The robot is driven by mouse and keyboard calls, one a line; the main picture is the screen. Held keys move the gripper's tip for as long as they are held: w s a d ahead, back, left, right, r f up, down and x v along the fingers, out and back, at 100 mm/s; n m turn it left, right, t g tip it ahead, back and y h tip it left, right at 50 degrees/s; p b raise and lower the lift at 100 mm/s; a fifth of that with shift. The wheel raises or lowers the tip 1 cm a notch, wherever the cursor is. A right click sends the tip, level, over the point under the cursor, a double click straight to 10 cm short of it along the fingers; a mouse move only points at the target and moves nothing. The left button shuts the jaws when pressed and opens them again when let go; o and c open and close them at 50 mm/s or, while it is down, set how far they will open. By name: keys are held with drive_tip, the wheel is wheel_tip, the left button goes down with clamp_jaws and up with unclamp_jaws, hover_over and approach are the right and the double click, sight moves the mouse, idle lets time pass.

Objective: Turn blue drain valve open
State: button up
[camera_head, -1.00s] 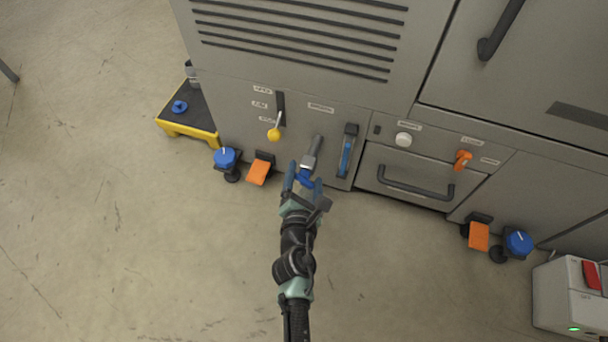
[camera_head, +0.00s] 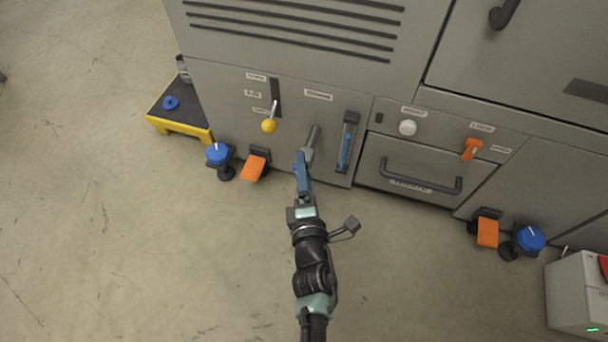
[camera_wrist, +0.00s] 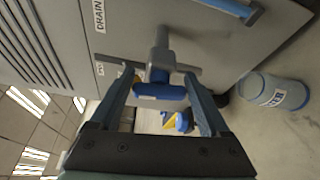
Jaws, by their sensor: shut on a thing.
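The drain valve is a grey pipe stub (camera_head: 311,138) on the lower front of the grey machine, with a blue handle that shows best in the wrist view (camera_wrist: 160,92). My gripper (camera_head: 302,165) is at the end of the stub, with its fingers seen nearly edge-on in the head view. In the wrist view my gripper (camera_wrist: 160,84) has one finger at each end of the blue handle, shut on it. The handle lies crosswise between the fingers. In the head view the fingers mostly hide it. A DRAIN label (camera_wrist: 98,14) shows on the panel.
Right of the valve is a blue sight gauge (camera_head: 345,150); left is a yellow-knobbed lever (camera_head: 269,125). Orange pedals (camera_head: 254,167) and blue-topped feet (camera_head: 218,154) stick out low. A yellow-edged platform (camera_head: 180,125) stands at left. The floor in front is clear.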

drive_tip(key=shift+f, duration=0.1)
idle(0.4)
drive_tip(key=o, duration=1.2)
drive_tip(key=shift+s, duration=0.15)
drive_tip(key=shift+s+d+r+p, duration=0.15)
drive_tip(key=shift+s+p, duration=0.65)
drive_tip(key=shift+s, duration=1.3)
drive_tip(key=shift+s+d+r+p, duration=0.15)
drive_tip(key=shift+s+p, duration=0.65)
drive_tip(key=shift+s, duration=1.35)
drive_tip(key=shift+s+d+p, duration=0.15)
drive_tip(key=shift+s+p, duration=0.65)
drive_tip(key=shift+s, duration=1.3)
